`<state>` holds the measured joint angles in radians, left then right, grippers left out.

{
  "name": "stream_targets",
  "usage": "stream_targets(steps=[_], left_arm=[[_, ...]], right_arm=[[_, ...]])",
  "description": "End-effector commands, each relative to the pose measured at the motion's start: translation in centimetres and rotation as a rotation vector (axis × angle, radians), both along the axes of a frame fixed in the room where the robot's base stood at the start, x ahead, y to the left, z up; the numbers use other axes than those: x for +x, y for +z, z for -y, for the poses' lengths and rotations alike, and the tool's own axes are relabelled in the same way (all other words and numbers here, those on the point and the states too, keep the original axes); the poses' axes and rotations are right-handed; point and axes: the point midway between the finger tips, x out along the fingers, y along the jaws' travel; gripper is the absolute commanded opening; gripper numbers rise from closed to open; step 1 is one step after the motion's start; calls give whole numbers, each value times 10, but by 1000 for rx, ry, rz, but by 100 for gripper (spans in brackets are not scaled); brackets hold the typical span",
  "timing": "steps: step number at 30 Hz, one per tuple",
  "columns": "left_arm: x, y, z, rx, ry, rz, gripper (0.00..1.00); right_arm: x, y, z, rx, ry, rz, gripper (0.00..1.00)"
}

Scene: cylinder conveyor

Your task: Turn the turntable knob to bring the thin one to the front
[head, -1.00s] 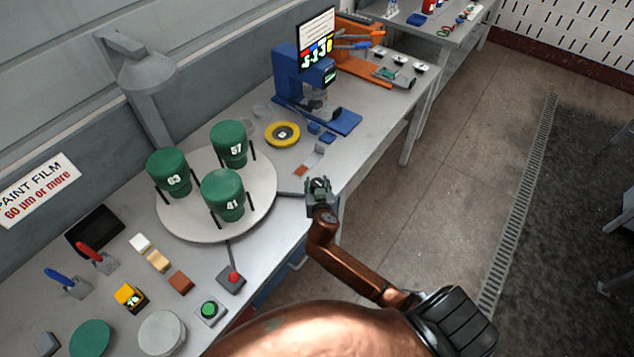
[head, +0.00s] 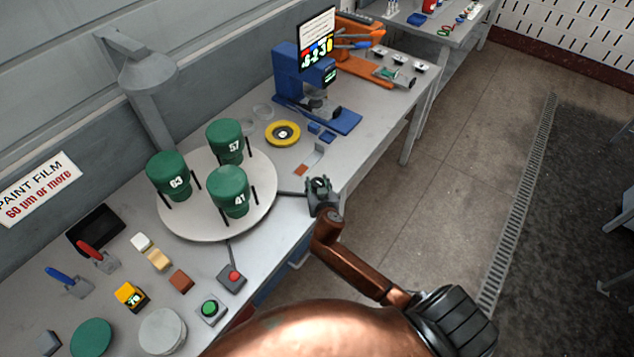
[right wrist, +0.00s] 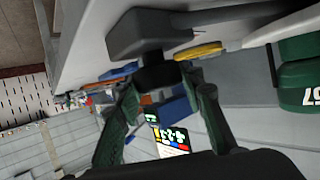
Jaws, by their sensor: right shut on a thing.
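The round pale turntable (head: 190,226) carries three green cylinders. Cylinder 63 (head: 168,172) stands at its left, cylinder 57 (head: 224,136) at the back, and cylinder 41 (head: 227,188), the lowest number, at the right front. Each stands upright between black posts. My right gripper (head: 320,188) is at the table's front edge, right of the turntable. In the right wrist view its fingers are closed around the dark knob (right wrist: 157,74), below a dark housing (right wrist: 150,36). In the head view the gripper hides the knob. My left gripper is not in view.
A red-button box (head: 232,277) with a thin rod stands just in front of the turntable, beside a green-button box (head: 210,308). A yellow ring (head: 283,133) and a blue device (head: 300,75) stand behind the gripper. A wall sign (head: 38,190) reads "60 um or more".

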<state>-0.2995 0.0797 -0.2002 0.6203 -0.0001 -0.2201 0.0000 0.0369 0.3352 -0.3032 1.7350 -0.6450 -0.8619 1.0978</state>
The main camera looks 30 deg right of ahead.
Motion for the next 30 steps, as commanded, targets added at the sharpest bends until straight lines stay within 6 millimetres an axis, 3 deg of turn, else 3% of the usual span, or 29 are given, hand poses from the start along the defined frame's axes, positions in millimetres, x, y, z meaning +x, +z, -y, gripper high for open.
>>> stream_targets(steps=[20, 21, 30], left_arm=[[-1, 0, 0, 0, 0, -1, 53], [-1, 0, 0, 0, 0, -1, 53], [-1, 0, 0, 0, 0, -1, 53]], right_arm=[[-2, -4, -1, 3, 1, -8, 11], [-2, -4, -1, 3, 1, -8, 36], [-1, -2, 0, 1, 1, -4, 54]])
